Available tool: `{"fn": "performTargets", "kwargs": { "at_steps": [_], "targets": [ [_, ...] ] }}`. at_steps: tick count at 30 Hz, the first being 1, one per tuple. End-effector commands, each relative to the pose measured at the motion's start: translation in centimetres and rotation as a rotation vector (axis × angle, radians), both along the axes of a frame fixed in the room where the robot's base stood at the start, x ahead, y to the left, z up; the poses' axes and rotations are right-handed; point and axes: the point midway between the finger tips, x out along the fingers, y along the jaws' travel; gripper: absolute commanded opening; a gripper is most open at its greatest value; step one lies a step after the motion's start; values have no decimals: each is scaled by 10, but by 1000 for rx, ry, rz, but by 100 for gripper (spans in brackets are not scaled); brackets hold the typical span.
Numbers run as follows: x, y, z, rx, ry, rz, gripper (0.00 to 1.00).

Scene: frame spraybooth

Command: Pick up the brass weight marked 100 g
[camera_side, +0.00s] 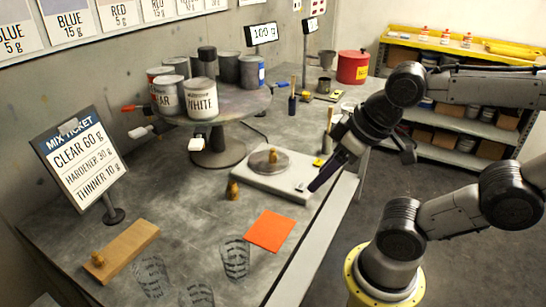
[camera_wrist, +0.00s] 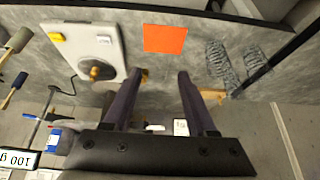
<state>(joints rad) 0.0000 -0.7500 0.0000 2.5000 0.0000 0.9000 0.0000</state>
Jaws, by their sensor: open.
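Three brass weights show in the side view; I cannot read marks on any. One brass weight (camera_side: 272,155) stands on the pan of the white scale (camera_side: 262,182), also seen in the wrist view (camera_wrist: 95,73). A second brass weight (camera_side: 232,190) stands on the bench beside the scale; in the wrist view it is partly hidden by my left-hand finger (camera_wrist: 144,76). A third brass weight (camera_side: 98,258) stands on a wooden block (camera_side: 125,250). My gripper (camera_wrist: 163,72) is open and empty; in the side view its dark fingers (camera_side: 325,176) are near the scale's right side.
A readout (camera_side: 263,33) shows about 100 g. A mix ticket (camera_side: 80,160) stands left. Bare bench (camera_side: 180,205) lies between.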

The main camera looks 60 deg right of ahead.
Motion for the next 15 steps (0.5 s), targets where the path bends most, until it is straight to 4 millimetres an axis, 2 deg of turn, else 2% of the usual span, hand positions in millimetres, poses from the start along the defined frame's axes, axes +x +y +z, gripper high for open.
{"fn": "performTargets", "kwargs": {
  "at_steps": [10,15],
  "targets": [
    [0,0,0,-5,0,9,67],
    [0,-1,1,-90,-2,157,67]
  ]
}}
